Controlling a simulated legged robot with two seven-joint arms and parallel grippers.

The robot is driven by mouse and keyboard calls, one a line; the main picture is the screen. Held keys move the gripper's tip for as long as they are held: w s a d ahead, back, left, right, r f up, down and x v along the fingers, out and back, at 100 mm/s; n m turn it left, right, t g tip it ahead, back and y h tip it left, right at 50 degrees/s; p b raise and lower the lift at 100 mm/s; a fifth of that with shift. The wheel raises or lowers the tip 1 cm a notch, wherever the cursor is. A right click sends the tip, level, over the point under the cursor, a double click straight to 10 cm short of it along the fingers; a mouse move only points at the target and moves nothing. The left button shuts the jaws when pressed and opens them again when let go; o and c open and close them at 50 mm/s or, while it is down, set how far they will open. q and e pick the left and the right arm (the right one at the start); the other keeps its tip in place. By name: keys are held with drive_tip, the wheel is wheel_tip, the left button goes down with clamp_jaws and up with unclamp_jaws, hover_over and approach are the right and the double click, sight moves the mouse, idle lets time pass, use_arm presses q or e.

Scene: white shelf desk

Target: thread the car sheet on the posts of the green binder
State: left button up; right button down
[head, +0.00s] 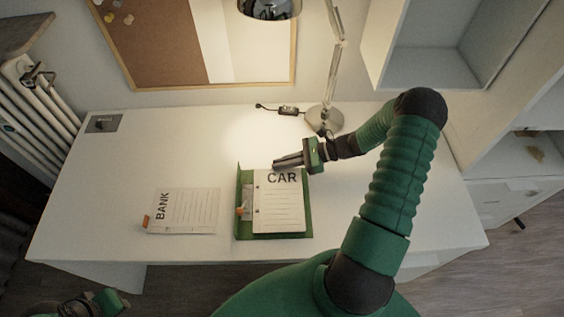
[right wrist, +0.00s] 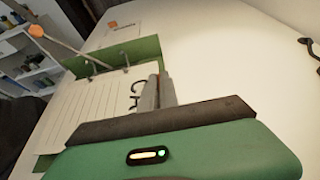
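The green binder (head: 244,172) lies open on the desk, its metal posts (right wrist: 91,64) and an orange-tipped lever (right wrist: 37,31) standing at the left of the sheet. The white car sheet (head: 279,208) lies over the binder, its "CAR" heading at the far edge; it also shows in the right wrist view (right wrist: 85,112). Its punched edge is close to the posts; I cannot tell whether they pass through the holes. My right gripper (head: 276,164) has its fingers together at the sheet's far edge, beside the heading, apparently pinching it. My left gripper (head: 88,304) is partly cut off at the bottom left.
A bank sheet (head: 190,212) with an orange tab lies left of the binder. A desk lamp (head: 325,118) stands behind, with a corded switch (head: 288,111). White shelves (head: 425,45) rise at the right. The desk right of the binder is clear apart from my arm.

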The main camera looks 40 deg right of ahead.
drive_tip(key=shift+f, duration=0.4)
idle(0.4)
drive_tip(key=c, duration=1.5)
unclamp_jaws()
drive_tip(key=shift+c, duration=0.2)
drive_tip(key=shift+s+d, duration=0.1)
drive_tip(key=v, duration=1.6)
drive_tip(key=shift+s+d, duration=0.15)
drive_tip(key=shift+d, duration=0.2)
